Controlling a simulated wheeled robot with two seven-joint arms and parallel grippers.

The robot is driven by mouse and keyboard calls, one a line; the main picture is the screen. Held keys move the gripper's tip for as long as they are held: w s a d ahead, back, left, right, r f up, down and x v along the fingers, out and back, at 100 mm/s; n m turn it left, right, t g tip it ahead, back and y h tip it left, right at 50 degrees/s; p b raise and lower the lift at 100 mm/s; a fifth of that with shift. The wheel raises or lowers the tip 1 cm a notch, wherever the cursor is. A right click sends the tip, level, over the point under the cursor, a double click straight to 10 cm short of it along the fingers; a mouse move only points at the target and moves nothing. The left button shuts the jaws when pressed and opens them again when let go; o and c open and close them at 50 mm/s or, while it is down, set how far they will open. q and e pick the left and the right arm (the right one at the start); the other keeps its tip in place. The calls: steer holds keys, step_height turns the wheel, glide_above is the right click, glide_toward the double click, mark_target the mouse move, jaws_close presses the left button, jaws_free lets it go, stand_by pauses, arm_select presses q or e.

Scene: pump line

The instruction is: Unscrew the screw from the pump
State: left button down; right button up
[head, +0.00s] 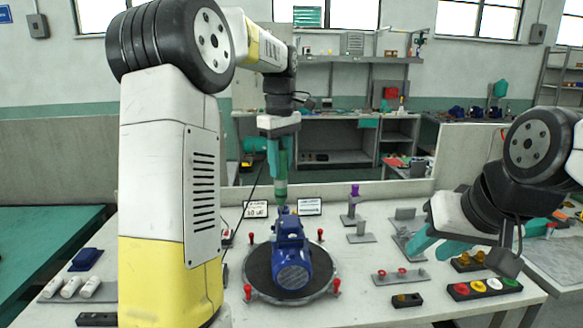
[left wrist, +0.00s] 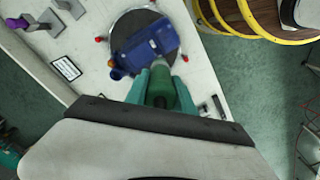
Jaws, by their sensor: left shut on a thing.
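A blue pump (head: 291,262) lies on a round dark plate (head: 258,277) on the table. It also shows in the left wrist view (left wrist: 135,45). My left gripper (head: 279,170) is shut on a green power screwdriver and holds it upright, pointing down. The screwdriver (head: 281,190) has its lower end at the back top of the pump; I cannot tell whether it touches. In the left wrist view the screwdriver (left wrist: 161,88) sits between both teal fingers. The screw is not visible. My right gripper (head: 430,245) is at the right above the table, its teal fingers apart and empty.
Red-topped posts (head: 336,287) stand around the plate. White cylinders (head: 72,287) lie at the left. A purple-topped stand (head: 354,200), metal brackets (head: 362,238) and a block with coloured buttons (head: 485,288) are on the right. A low partition (head: 390,192) closes the table's back.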

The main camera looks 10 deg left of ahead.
arm_select(q)
steer(key=shift+r, duration=0.95)
